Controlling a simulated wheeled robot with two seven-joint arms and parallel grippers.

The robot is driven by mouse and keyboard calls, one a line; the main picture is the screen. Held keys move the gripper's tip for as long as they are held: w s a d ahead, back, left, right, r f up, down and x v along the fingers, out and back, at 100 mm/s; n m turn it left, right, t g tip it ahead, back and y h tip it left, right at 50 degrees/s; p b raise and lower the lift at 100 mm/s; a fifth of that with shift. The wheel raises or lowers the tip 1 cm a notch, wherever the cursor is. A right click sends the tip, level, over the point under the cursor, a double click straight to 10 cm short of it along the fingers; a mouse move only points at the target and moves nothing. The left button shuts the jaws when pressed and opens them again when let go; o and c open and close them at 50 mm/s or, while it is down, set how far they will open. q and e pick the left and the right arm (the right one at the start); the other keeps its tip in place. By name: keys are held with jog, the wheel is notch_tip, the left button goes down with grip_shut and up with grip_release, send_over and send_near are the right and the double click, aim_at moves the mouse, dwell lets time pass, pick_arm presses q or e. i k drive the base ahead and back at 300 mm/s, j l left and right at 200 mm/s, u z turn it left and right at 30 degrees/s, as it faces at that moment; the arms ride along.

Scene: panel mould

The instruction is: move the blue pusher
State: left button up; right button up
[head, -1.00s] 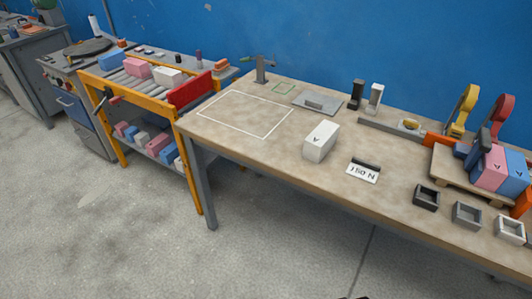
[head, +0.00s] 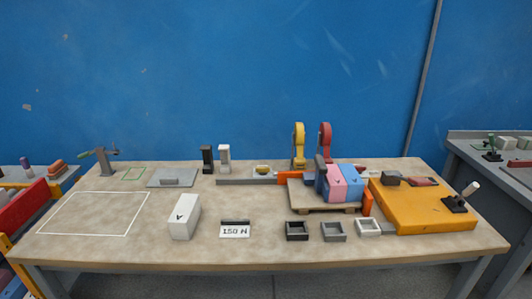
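A pink block (head: 338,186) and a blue block (head: 353,177) stand side by side on a small wooden pallet (head: 304,199) on the right half of the table. A dark blue-grey piece (head: 320,172) stands against the left side of the pink block. It may be the blue pusher, but I cannot tell for sure. An orange piece (head: 367,202) is at the right of the blocks. Neither of my grippers shows in the head view.
A white block (head: 184,217) marked A and a "150 N" card (head: 234,231) are on the table (head: 140,240). Three small open boxes, black (head: 297,231), grey (head: 333,232) and white (head: 368,227), line the front. A yellow-orange platform (head: 430,210) is at right. The white-outlined area (head: 123,234) is empty.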

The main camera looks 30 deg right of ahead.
aim_at(317, 178)
jog(key=z, duration=1.35)
